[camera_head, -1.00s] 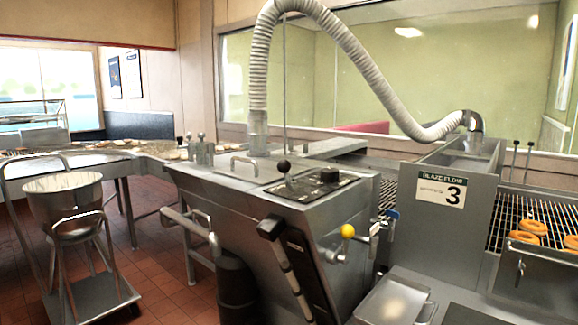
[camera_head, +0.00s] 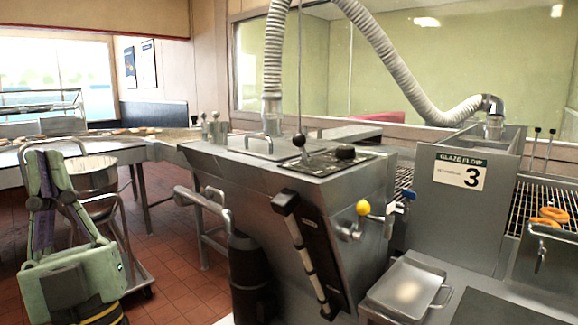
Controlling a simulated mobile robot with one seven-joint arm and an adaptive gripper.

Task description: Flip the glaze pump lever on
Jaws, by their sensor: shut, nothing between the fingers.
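The steel glaze machine (camera_head: 215,165) fills the middle of the head view. A lever with a black ball knob (camera_head: 299,140) stands upright from the dark panel on its top. A second handle with a yellow ball knob (camera_head: 363,208) sticks out from its front right side. I cannot tell from labels which one is the pump lever. My gripper (camera_head: 50,158), pale green with purple inner faces, is at the lower left, pointing up. It is shut and empty, well left of the machine and apart from both knobs.
A steel bowl (camera_head: 98,172) on a wheeled cart stands behind my gripper. A grey bar handle (camera_head: 200,200) juts from the machine's left side. A "Glaze Flow 3" sign (camera_head: 461,172) marks the steel box at right, beside doughnuts (camera_head: 545,225) on a rack. A steel pan (camera_head: 406,287) lies in front.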

